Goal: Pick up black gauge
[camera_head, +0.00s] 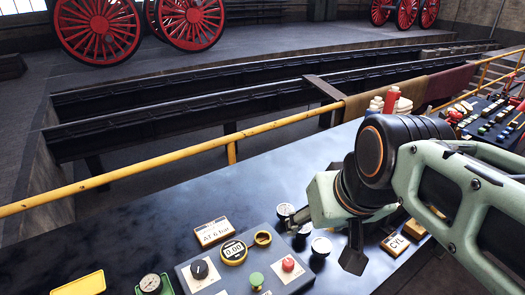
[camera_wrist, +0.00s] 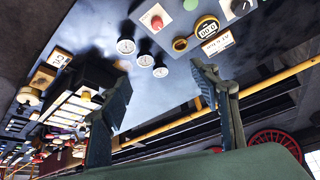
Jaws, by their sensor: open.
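Several small round gauges show. One gauge with a black rim and white face (camera_head: 151,284) sits on a green tray at the front left in the head view. Three more round gauges with pale faces stand in a row on the dark bench beside my gripper (camera_head: 326,238): one (camera_head: 285,210), a partly hidden one (camera_head: 303,230) and one (camera_head: 321,247). The wrist view shows this row as well (camera_wrist: 126,46), (camera_wrist: 145,60), (camera_wrist: 161,71), beyond my open, empty fingers (camera_wrist: 160,88). I cannot tell which gauge is the black one.
A control box (camera_head: 245,270) with a red button, a green button and a black knob stands left of the row. A labelled plate (camera_head: 212,232) and a yellow tray (camera_head: 80,285) lie farther left. A yellow rail (camera_head: 170,160) runs behind the bench.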

